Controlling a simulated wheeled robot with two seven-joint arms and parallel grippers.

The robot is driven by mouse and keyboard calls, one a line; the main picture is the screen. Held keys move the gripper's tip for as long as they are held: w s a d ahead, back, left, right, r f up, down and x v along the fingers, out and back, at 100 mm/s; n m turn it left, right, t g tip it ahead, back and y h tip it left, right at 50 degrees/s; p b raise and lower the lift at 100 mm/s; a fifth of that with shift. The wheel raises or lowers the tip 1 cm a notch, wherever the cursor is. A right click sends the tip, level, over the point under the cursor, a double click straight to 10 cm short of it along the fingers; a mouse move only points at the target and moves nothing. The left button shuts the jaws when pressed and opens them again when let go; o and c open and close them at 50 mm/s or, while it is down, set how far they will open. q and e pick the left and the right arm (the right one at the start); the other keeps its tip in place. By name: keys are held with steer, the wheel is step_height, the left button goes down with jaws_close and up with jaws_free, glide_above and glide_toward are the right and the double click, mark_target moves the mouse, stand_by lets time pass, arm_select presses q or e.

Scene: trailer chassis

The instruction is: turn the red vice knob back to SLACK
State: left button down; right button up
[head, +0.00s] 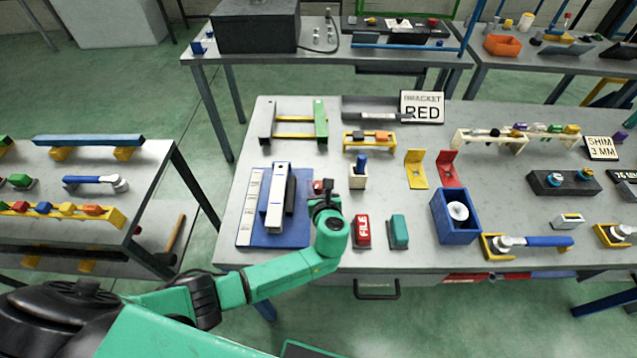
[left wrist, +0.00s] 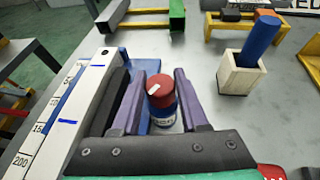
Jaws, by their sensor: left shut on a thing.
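The red vice knob (left wrist: 160,90) has a white mark on its top and sits above a blue, labelled base; the label is too small to read. It stands beside the blue vice (head: 245,235), which has a white bar (head: 277,198), a dark block (head: 290,195) and a white scale strip (head: 251,205). My left gripper (head: 322,192) reaches down over the knob from the front. In the left wrist view the purple fingers of my left gripper (left wrist: 163,103) stand on both sides of the knob, shut on it. My right gripper is not in view.
A white holder (head: 357,181) with a blue peg stands just right of my gripper. A red file block (head: 362,232) and a green block (head: 399,232) lie at the front. A green-ended frame (head: 320,120) stands behind. Yellow and red brackets are further right.

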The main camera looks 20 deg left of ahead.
arm_select(q)
steer(key=n+y, duration=0.1)
steer(key=n+g+y+b, duration=0.2)
steer(key=shift+d+f+n+y, duration=0.1)
steer(key=shift+f+n+y, duration=0.15)
steer(key=shift+n+y, duration=0.05)
steer(key=n+g+y+b, duration=0.2)
steer(key=shift+n+g+b, duration=0.3)
steer(key=shift+b, duration=0.05)
steer(key=shift+r+n+g+b, duration=0.15)
steer(key=shift+n+g+b, duration=0.15)
steer(key=shift+n+b, duration=0.1)
steer(key=shift+y, duration=0.3)
steer(key=shift+r, duration=0.1)
steer(key=shift+c, duration=2.1)
jaws_free()
